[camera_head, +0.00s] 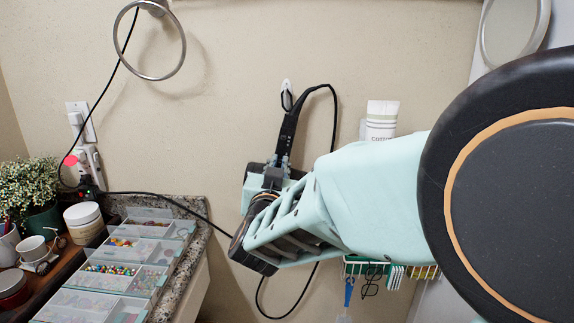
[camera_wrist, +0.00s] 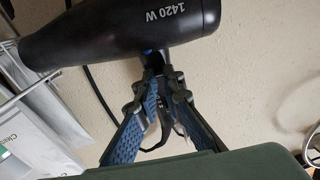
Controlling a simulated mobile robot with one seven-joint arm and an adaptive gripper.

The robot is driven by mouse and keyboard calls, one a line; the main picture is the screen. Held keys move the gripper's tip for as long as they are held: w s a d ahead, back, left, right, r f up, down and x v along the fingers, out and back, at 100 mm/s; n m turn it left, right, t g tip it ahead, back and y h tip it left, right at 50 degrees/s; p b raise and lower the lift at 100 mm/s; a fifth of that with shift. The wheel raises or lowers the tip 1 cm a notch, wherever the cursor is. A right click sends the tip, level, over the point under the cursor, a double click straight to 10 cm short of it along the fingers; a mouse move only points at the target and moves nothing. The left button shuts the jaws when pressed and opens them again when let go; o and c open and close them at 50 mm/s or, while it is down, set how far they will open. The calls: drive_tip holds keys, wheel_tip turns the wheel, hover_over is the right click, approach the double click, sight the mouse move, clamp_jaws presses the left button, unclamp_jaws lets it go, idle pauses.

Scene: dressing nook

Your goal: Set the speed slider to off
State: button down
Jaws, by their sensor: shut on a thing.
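A black hair dryer hangs against the wall, its handle (camera_head: 289,132) up near a white hook (camera_head: 287,87). In the wrist view its dark barrel (camera_wrist: 115,30) carries the upside-down mark "1420 W". My gripper (camera_head: 276,178) is at the dryer's handle. In the wrist view my gripper (camera_wrist: 166,76) has its blue-padded fingers closed on the handle just beside the barrel. A small blue part (camera_wrist: 150,53) shows there; I cannot tell whether it is the speed slider. The slider's setting cannot be read, and my fingers cover part of the handle.
A black cord runs from the wall outlet (camera_head: 86,150) to the dryer and loops below it. A metal towel ring (camera_head: 150,40) is at upper left. Clear organizers with beads (camera_head: 120,268) cover the counter at left.

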drive_tip(key=shift+f, duration=0.25)
drive_tip(key=c, duration=2)
unclamp_jaws()
drive_tip(key=shift+c, duration=0.2)
drive_tip(key=shift+r, duration=0.1)
